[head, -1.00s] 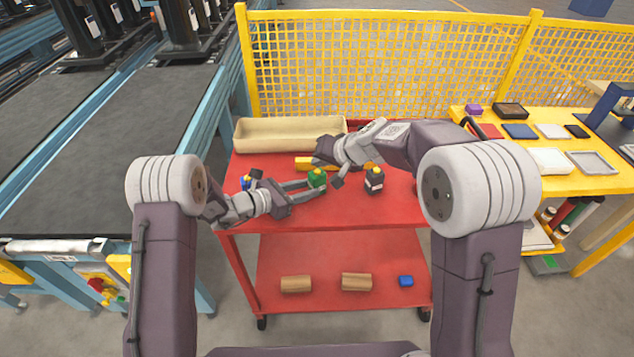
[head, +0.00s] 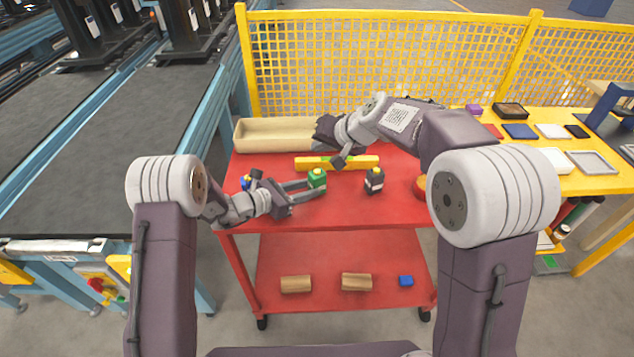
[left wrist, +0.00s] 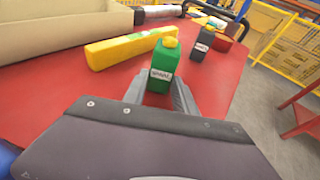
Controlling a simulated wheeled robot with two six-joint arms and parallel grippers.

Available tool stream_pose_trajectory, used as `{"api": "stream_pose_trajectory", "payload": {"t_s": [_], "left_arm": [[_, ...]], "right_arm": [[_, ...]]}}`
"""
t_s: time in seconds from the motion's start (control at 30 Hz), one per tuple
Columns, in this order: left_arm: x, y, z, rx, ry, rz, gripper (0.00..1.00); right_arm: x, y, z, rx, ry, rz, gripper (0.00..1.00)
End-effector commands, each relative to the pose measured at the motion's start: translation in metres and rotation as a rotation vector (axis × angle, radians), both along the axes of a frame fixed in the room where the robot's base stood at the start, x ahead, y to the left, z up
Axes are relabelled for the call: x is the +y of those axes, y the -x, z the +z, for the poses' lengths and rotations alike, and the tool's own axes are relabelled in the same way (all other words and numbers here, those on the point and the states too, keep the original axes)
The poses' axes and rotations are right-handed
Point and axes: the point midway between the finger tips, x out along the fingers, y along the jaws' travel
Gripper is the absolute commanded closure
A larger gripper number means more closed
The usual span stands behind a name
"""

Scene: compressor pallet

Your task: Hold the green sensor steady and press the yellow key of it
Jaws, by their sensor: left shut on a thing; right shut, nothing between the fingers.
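The green sensor (head: 317,181) stands upright on the red cart top, with a yellow key (head: 317,170) on its top. In the left wrist view the green sensor (left wrist: 160,72) shows a white label, and its yellow key (left wrist: 170,42) is uncovered. My left gripper (head: 312,185) is shut on the green sensor, one finger on each side, coming from the left. My right gripper (head: 338,162) is shut and empty, behind and slightly right of the sensor, apart from the key.
A yellow bar (head: 360,162) lies behind the sensor, and a beige tray (head: 270,136) is at the back left. A dark sensor (head: 374,184) stands to the right; a blue one (head: 246,181) is at the left by my left arm. The red cart top (head: 340,211) is clear in front.

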Motion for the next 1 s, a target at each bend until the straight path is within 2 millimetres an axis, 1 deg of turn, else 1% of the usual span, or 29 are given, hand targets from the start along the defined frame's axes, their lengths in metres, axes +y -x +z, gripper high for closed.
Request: {"api": "stream_pose_trajectory", "payload": {"t_s": [0.27,0.3,0.33,0.37,0.63,0.73,0.87,1.0], "left_arm": [[0.000,0.000,0.000,0.000,0.000,0.000,0.90],[0.000,0.000,0.000,0.000,0.000,0.000,0.56],[0.000,0.000,0.000,0.000,0.000,0.000,0.48],[0.000,0.000,0.000,0.000,0.000,0.000,0.42],[0.000,0.000,0.000,0.000,0.000,0.000,0.42],[0.005,0.002,0.002,0.000,0.000,0.002,0.42],[0.026,0.016,0.010,0.000,0.000,0.006,0.42],[0.057,0.036,0.021,-0.001,0.000,0.007,0.42]], "right_arm": [[0.000,0.000,0.000,0.000,0.000,0.000,1.00],[0.000,0.000,0.000,0.000,0.000,0.000,1.00],[0.000,0.000,0.000,0.000,0.000,0.000,1.00],[0.000,0.000,0.000,0.000,0.000,0.000,1.00],[0.000,0.000,0.000,0.000,0.000,0.000,1.00],[0.000,0.000,0.000,0.000,0.000,0.000,1.00],[0.000,0.000,0.000,0.000,0.000,0.000,1.00],[0.000,0.000,0.000,0.000,0.000,0.000,1.00]]}}
